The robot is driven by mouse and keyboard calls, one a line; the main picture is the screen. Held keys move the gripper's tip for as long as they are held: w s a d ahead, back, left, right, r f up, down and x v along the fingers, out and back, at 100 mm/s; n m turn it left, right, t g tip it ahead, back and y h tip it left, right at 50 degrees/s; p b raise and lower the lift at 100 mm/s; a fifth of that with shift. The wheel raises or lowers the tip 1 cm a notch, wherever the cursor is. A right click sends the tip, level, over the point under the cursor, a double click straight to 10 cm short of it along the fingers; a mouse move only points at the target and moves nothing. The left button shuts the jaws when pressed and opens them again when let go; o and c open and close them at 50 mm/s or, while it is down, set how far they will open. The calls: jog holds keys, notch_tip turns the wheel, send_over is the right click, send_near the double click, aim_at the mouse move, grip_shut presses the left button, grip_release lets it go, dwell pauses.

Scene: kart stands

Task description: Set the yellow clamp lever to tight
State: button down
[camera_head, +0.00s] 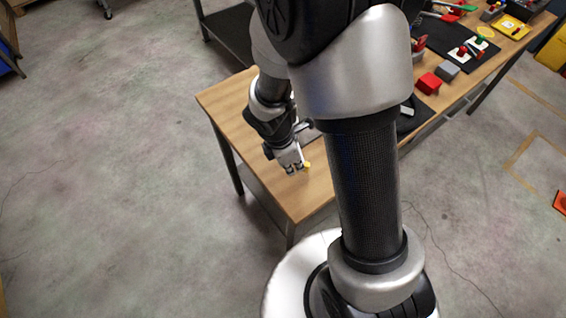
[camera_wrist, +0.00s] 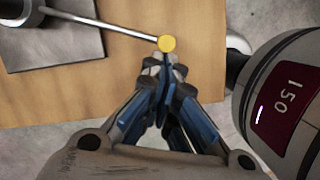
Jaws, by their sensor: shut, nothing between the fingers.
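The yellow knob of the clamp lever (camera_wrist: 167,44) is at the end of a thin metal rod (camera_wrist: 110,27) in the wrist view. The rod runs to the upper left, over a grey plate (camera_wrist: 65,48) on the wooden table. The knob also shows as a small yellow spot in the head view (camera_head: 307,165). My gripper (camera_wrist: 163,62) is shut and empty, with its fingertips right at the near side of the knob. I cannot tell whether they touch it. In the head view my gripper (camera_head: 293,168) is low over the table's near end. The lever's pivot is mostly cut off, and no tight mark is readable.
The wooden table (camera_head: 228,100) runs to the upper right. A red block (camera_head: 429,83), a grey block (camera_head: 447,70) and several tools lie farther along it. My arm hides the table's middle. Bare table surrounds the grey plate, and the floor at left is clear.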

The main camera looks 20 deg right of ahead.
jog(key=shift+s+d, duration=0.15)
jog(key=shift+d, duration=0.9)
jog(key=shift+s+d, duration=0.1)
jog(key=shift+d, duration=0.95)
